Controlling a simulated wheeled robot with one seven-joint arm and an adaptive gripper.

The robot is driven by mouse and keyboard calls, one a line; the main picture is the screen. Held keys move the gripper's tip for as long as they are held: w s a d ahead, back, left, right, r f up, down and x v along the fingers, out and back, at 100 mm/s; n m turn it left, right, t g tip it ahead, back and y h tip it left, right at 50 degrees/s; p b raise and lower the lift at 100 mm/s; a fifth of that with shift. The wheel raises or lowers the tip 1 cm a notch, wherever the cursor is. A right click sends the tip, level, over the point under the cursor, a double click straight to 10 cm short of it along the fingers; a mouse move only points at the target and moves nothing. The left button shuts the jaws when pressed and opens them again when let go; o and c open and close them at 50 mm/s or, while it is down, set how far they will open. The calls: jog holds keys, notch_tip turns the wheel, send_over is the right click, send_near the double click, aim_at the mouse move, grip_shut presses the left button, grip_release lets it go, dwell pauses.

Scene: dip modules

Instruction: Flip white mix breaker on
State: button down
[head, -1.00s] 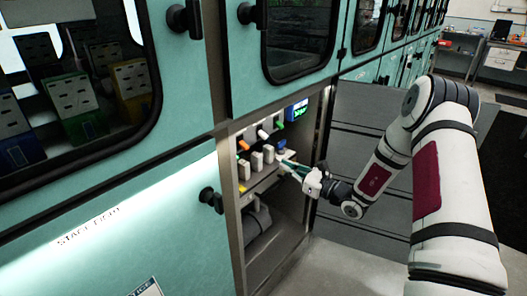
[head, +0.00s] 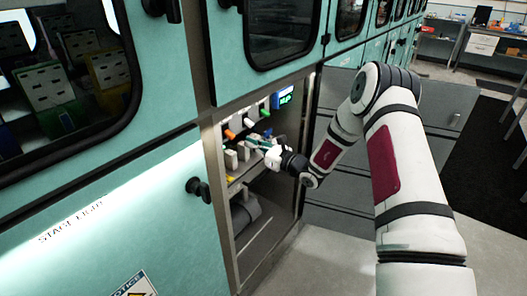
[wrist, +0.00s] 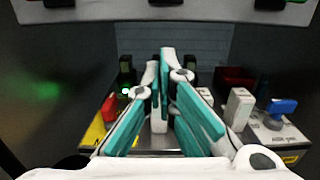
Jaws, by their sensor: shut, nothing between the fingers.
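My gripper (head: 250,142) is shut and empty, in front of the breaker panel inside the open cabinet bay in the head view. Its teal fingers also show in the wrist view (wrist: 165,85), with the tips together. In the head view a white breaker handle (head: 248,122) sits in the upper row, between an orange handle (head: 229,134) and a green handle (head: 265,115). The fingertips are close below this row; I cannot tell whether they touch anything. White modules (head: 230,160) stand in the row below, partly hidden by the gripper. No breaker label is readable.
The wrist view shows a white block (wrist: 238,106), a blue part (wrist: 283,107) and a red part (wrist: 109,106) beside the fingers. Bay side walls are close. A black cabinet knob (head: 198,188) sticks out left.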

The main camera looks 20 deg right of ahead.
aim_at(245, 120)
jog(key=shift+s+d+r+p, duration=0.15)
jog(key=shift+s+r+p, duration=0.05)
jog(key=shift+r, duration=0.75)
jog(key=shift+s+d+r+p, duration=0.15)
jog(key=shift+s+r, duration=0.05)
jog(key=shift+r, duration=0.7)
jog(key=shift+r, duration=0.1)
jog(key=shift+s+g+h+p, duration=0.15)
jog(key=shift+g+h+p, duration=0.15)
jog(key=shift+p, duration=0.15)
